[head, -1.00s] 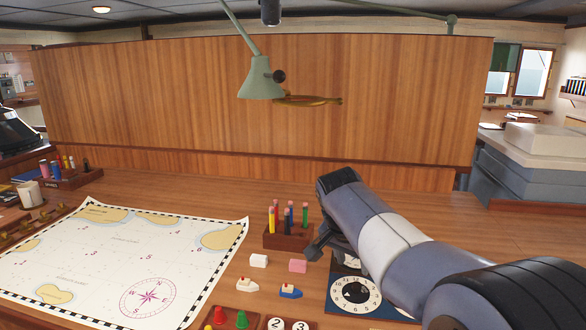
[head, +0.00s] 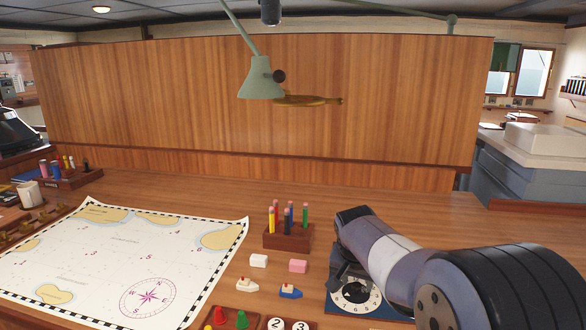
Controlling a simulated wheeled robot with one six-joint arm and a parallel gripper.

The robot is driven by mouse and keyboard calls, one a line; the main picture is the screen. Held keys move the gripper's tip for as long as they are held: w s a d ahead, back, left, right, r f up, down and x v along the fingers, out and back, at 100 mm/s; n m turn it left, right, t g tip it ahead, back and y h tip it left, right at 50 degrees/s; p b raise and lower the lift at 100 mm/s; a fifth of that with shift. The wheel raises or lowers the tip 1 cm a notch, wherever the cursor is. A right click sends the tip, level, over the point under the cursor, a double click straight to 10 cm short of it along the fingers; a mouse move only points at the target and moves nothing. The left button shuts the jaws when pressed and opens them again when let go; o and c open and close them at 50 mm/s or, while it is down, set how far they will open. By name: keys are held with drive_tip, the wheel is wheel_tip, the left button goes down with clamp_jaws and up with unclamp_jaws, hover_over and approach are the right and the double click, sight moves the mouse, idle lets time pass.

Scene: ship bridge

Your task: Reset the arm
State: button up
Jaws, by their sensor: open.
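My arm (head: 392,256) reaches in from the lower right in the head view, bent over the desk. My gripper (head: 343,280) points down over the blue board with a white dial (head: 356,291) and covers part of it. The gripper is small and dark in the view and partly hidden by my own wrist. It is open, and I see nothing held in it.
A pencil block (head: 288,237) stands left of my wrist. A chart (head: 110,262) covers the left desk. A lamp (head: 261,80) hangs above. Bare desk lies behind my arm.

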drive_tip(key=shift+d+n+y+b, duration=0.2)
drive_tip(key=shift+n+y, duration=0.3)
drive_tip(key=shift+n, duration=0.85)
drive_tip(key=shift+d+n+y+b, duration=0.1)
drive_tip(key=shift+n+y+b, duration=0.3)
drive_tip(key=shift+n, duration=0.95)
drive_tip(key=shift+d+n+y+b, duration=0.1)
drive_tip(key=shift+n+y+b, duration=0.5)
drive_tip(key=shift+n, duration=1.1)
drive_tip(key=shift+r+n+y, duration=0.1)
drive_tip(key=shift+n+y, duration=0.2)
drive_tip(key=p+v, duration=0.1)
drive_tip(key=v, duration=0.9)
drive_tip(key=shift+s+r, duration=0.15)
drive_tip(key=shift+r, duration=0.2)
drive_tip(key=shift+r, duration=0.1)
